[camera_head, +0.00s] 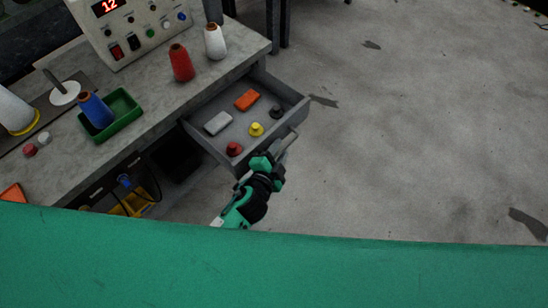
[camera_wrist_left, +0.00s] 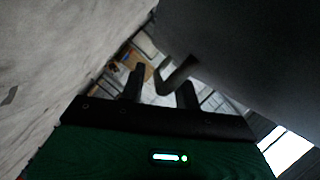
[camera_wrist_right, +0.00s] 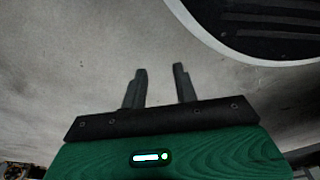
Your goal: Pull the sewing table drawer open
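The sewing table drawer (camera_head: 222,153) stands well out from under the grey table top (camera_head: 150,105) in the head view, its inside exposed. Its bar handle (camera_head: 287,143) runs along the outer front. My left gripper (camera_head: 274,158) is at this handle, outside the drawer front. In the left wrist view the bent dark handle (camera_wrist_left: 178,76) lies between the spread fingers of my left gripper (camera_wrist_left: 160,84); a gap shows beside it, and contact is unclear. My right gripper (camera_wrist_right: 159,84) is open and empty, seen only in the right wrist view.
The drawer holds a grey block (camera_head: 218,123), an orange block (camera_head: 247,99) and several small knobs. Red (camera_head: 181,64) and white (camera_head: 215,42) thread spools stand near the table edge, with a green tray (camera_head: 112,115) further left. The floor (camera_head: 400,140) to the right is clear.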

